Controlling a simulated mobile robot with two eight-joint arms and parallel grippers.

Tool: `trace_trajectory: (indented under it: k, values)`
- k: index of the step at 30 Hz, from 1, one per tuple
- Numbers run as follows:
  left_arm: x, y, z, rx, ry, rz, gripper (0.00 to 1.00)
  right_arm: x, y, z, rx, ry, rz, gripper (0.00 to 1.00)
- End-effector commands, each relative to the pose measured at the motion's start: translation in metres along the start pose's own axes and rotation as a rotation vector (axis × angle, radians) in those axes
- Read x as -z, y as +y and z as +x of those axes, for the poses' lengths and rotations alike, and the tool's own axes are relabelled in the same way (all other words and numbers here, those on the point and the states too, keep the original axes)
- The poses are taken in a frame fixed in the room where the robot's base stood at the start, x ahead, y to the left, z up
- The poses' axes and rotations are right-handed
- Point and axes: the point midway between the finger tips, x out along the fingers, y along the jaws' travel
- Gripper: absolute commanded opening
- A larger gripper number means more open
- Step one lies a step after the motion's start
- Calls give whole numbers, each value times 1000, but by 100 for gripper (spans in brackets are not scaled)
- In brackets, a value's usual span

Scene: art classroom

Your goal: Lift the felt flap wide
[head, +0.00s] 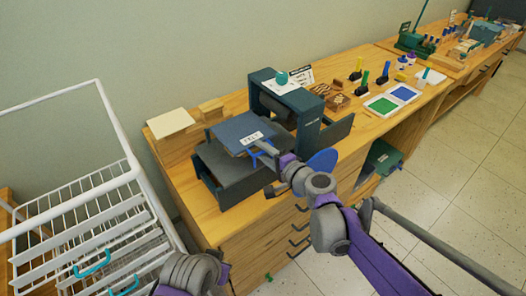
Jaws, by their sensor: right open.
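The felt flap (236,131) is a dark blue-grey sheet with a white label reading "FELT" near its right corner. It lies raised over the dark bed (238,181) of a dark teal press (306,124). My right gripper (263,153) is at the flap's near right edge, by the label, with blue finger parts showing. It is open; I cannot tell whether it touches the flap. My left gripper is not in view; only a grey and purple part of my left arm shows at the bottom.
A white wire rack (68,214) stands at left. Paper blocks (171,123) sit on the wooden bench behind the press. Green and blue ink pads (381,105), stamps and bottles stand to the right.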

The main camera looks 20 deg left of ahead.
Motion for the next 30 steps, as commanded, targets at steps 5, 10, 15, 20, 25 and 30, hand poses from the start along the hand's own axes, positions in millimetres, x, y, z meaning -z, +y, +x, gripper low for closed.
trace_trajectory:
  k: [5, 10, 15, 20, 25, 30]
  values:
    - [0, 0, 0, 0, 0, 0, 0, 0, 0, 0, 0, 0, 0, 31]
    - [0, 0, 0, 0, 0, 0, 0, 0, 0, 0, 0, 0, -1, 1]
    - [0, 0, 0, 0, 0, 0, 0, 0, 0, -1, 0, 0, -1, 0]
    - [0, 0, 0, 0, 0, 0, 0, 0, 0, -1, 0, 0, -1, 0]
    - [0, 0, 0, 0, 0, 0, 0, 0, 0, -1, 0, 0, -1, 0]
    - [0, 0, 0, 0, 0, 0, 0, 0, 0, -1, 0, 0, -1, 0]
